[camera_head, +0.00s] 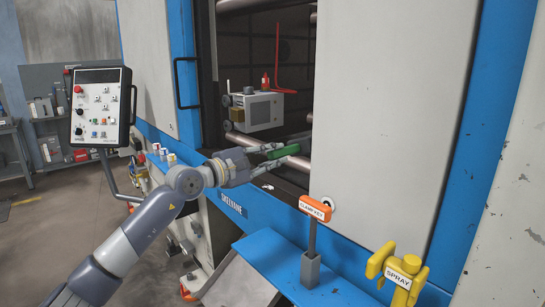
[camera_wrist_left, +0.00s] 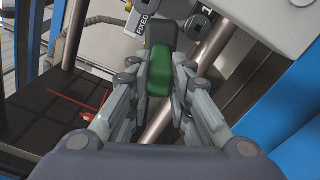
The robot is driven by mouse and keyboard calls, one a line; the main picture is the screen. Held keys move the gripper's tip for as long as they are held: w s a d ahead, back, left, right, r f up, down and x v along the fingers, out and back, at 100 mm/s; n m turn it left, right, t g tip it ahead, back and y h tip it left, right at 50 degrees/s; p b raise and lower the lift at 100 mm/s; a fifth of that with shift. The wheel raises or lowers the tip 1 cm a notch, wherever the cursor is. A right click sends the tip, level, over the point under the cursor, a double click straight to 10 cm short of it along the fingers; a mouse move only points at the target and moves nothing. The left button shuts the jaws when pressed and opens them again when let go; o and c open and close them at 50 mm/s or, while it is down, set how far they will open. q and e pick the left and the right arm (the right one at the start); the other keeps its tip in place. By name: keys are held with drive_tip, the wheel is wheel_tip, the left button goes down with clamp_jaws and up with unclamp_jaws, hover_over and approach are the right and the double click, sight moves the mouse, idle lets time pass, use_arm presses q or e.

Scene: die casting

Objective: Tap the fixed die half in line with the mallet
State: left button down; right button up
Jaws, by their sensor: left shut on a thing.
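The fixed die half appears to be the pale block (camera_head: 258,110) inside the machine opening in the head view. In the left wrist view a pale block with a "FIXED" tag (camera_wrist_left: 146,22) shows at the top edge, mostly cut off. My left gripper (camera_head: 290,152) reaches through the opening, below and to the right of the block. It is shut on the green mallet grip (camera_head: 283,151), which also shows in the left wrist view (camera_wrist_left: 160,74). A dark part of the mallet (camera_wrist_left: 163,33) points toward the block; whether they touch is unclear. My right gripper is out of view.
Bar-like metal rods (camera_head: 240,140) cross the opening. A red bent tool (camera_head: 278,60) stands behind the block. The large pale door (camera_head: 390,90) bounds the opening on the right. A blue shelf (camera_head: 265,258) with an orange-tagged post (camera_head: 315,208) and yellow spray holder (camera_head: 404,272) lies in front.

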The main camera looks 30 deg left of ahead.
use_arm(q)
drive_tip(key=shift+s+a+b, duration=0.3)
drive_tip(key=shift+s+b, duration=0.2)
drive_tip(key=b+v, duration=0.2)
drive_tip(key=shift+s+a+f, duration=0.1)
drive_tip(key=shift+s, duration=0.15)
drive_tip(key=shift+s+a+b, duration=0.2)
drive_tip(key=shift+s+b, duration=0.25)
drive_tip(key=shift+s, duration=0.1)
drive_tip(key=shift+s+r, duration=0.1)
drive_tip(key=shift+r, duration=0.15)
